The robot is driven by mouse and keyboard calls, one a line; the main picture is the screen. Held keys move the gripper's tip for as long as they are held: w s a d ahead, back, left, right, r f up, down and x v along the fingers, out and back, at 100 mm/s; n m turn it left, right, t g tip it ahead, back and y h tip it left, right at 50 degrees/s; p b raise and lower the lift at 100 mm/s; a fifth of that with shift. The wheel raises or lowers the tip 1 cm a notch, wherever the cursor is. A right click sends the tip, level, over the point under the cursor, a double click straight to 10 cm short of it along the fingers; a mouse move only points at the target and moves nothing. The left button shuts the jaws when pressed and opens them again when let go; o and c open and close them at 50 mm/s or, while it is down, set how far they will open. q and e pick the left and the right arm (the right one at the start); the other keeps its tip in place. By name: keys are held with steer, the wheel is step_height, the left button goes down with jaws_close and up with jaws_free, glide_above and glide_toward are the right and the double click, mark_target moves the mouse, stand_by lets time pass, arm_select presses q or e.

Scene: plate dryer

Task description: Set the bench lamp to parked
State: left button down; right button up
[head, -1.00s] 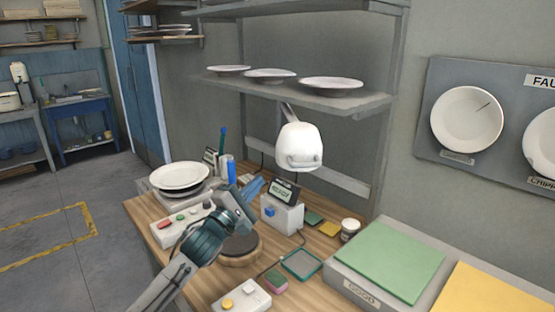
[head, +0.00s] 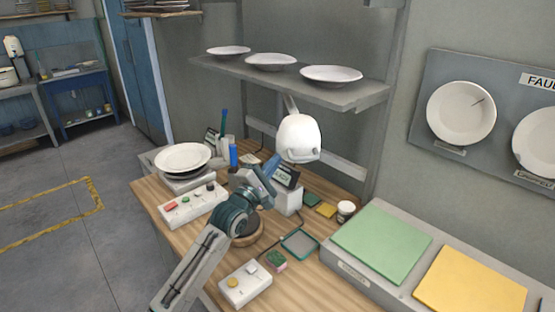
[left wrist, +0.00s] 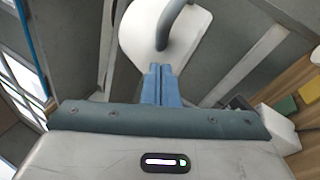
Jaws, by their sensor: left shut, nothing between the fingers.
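The white bench lamp head (head: 298,136) hangs below the plate shelf, on a grey arm by the wall. A thin grey handle runs along its lower front; in the left wrist view this curved handle (left wrist: 171,24) stands out from the white lamp head (left wrist: 140,28). My left gripper (head: 272,166) is just below and left of the lamp head, its blue fingers shut and empty. In the left wrist view the fingertips (left wrist: 160,70) point at the lamp just under the handle; I cannot tell whether they touch it. My right gripper is not in view.
Below the lamp, a small display box (head: 288,196) stands on the wooden bench (head: 210,228). A plate (head: 182,157) on a scale, a button panel (head: 193,206) and a yellow-button box (head: 245,284) are nearby. The shelf (head: 350,98) with plates is above.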

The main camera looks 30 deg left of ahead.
mark_target(305, 153)
arm_select(q)
steer(key=shift+w+d+r, duration=0.3)
steer(key=shift+w+d, duration=0.1)
steer(key=shift+d, duration=0.1)
steer(key=shift+s+a, duration=0.1)
steer(key=w+d, duration=0.1)
steer(key=d, duration=0.1)
steer(key=w+d+b, duration=0.1)
steer(key=w+d, duration=0.1)
steer(key=d, duration=0.1)
steer(key=shift+w+d+r, duration=0.1)
steer(key=shift+w+d, duration=0.05)
steer(key=shift+d, duration=0.15)
steer(key=shift+a+r, duration=0.1)
